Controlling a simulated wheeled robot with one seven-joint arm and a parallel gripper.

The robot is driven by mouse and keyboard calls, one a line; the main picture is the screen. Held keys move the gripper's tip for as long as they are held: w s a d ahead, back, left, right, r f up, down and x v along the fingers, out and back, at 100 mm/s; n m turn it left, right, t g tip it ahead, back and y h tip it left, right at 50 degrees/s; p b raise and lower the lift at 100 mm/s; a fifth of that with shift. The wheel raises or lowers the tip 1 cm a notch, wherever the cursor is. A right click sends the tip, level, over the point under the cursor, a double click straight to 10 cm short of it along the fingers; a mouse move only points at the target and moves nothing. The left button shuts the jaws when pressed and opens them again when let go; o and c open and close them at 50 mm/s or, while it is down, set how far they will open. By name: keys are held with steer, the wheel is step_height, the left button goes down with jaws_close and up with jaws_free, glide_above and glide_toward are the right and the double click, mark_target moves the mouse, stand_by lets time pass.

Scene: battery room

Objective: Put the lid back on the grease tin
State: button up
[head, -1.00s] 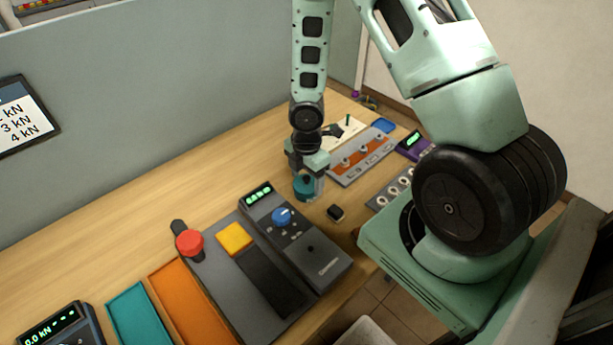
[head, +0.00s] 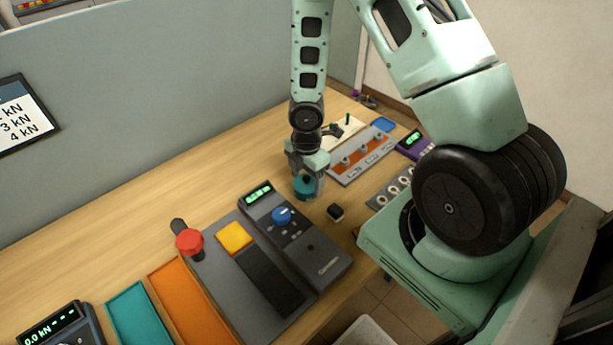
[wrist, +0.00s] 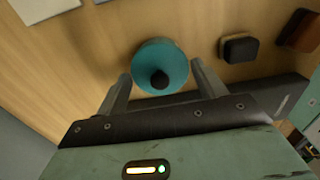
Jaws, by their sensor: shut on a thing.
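The grease tin's teal round lid (wrist: 160,66), with a black knob on top, shows in the wrist view between my two fingers. In the head view the teal round piece (head: 305,187) is on or just above the table, below my wrist. My gripper (head: 308,182) points down at it, and in the wrist view my gripper (wrist: 160,82) has one finger on each side, shut on the lid. The tin's body under the lid is hidden or cannot be told apart, so I cannot tell how the lid sits on it.
A grey meter with a blue knob (head: 295,235) stands nearer. A panel with an orange strip (head: 362,158) lies behind to the right. The table at left (head: 150,215) is clear.

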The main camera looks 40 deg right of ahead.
stand_by(0.4)
steer(key=o, duration=1)
steer(key=shift+o, duration=0.6)
steer(key=shift+r+p, duration=3.5)
jaws_close()
